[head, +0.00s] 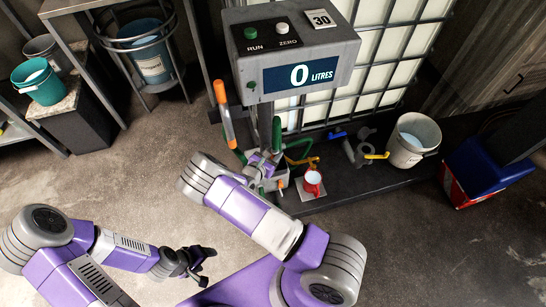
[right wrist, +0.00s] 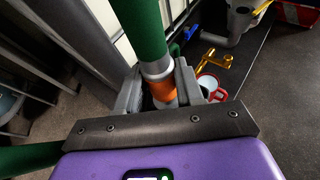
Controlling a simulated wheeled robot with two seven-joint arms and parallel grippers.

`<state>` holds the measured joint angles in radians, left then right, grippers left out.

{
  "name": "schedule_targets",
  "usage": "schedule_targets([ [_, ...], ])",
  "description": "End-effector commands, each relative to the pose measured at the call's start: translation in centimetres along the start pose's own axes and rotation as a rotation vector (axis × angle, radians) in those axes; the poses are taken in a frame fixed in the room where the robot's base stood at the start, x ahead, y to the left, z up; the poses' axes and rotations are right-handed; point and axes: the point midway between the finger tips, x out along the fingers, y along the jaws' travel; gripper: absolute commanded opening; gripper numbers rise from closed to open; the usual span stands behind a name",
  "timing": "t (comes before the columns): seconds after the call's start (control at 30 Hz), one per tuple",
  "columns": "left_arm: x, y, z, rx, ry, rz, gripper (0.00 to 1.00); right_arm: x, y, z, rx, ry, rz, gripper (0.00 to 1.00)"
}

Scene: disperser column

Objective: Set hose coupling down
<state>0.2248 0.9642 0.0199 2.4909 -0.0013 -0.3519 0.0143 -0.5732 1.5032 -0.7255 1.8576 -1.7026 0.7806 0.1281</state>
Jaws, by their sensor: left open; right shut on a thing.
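The hose coupling (right wrist: 162,90) has an orange band between pale metal rings, with a thick green hose (right wrist: 140,30) running up from it in the right wrist view. My right gripper (right wrist: 159,86) is shut on the coupling, one grey finger on each side. In the head view my right gripper (head: 262,166) is low beneath the display box, beside a green hose (head: 276,134); the coupling is mostly hidden there. I cannot tell whether its lower end touches anything. My left gripper (head: 196,266) is open and empty above the bare floor.
A display box (head: 300,60) reading 0 litres stands above the dark platform (head: 345,190). Yellow-handled valve fittings (head: 365,152) and a white bucket (head: 414,138) stand further right.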

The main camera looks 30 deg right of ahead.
Motion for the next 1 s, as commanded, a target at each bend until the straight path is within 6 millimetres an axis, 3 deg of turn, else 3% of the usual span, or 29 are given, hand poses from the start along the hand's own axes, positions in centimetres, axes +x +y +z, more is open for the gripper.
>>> schedule_targets([
  [0.37,0.4,-0.2,0.0,0.000,0.000,0.000,0.66,0.3,-0.1,-0.7,0.001,-0.002,0.000,0.00],
  [0.4,0.4,-0.1,0.0,0.000,0.000,0.000,0.66,0.3,-0.1,-0.7,0.001,0.000,-0.001,0.41],
  [0.57,0.3,-0.1,0.0,0.000,0.000,0.000,0.66,0.3,-0.1,-0.7,0.000,0.000,-0.001,0.64],
  [0.9,0.1,0.0,0.0,0.000,0.000,0.000,0.66,0.1,0.0,-0.3,0.000,-0.001,0.000,0.64],
  [1.0,-0.2,0.1,0.0,0.000,0.000,0.000,0.66,-1.0,0.1,-0.3,0.001,0.000,0.002,0.64],
])
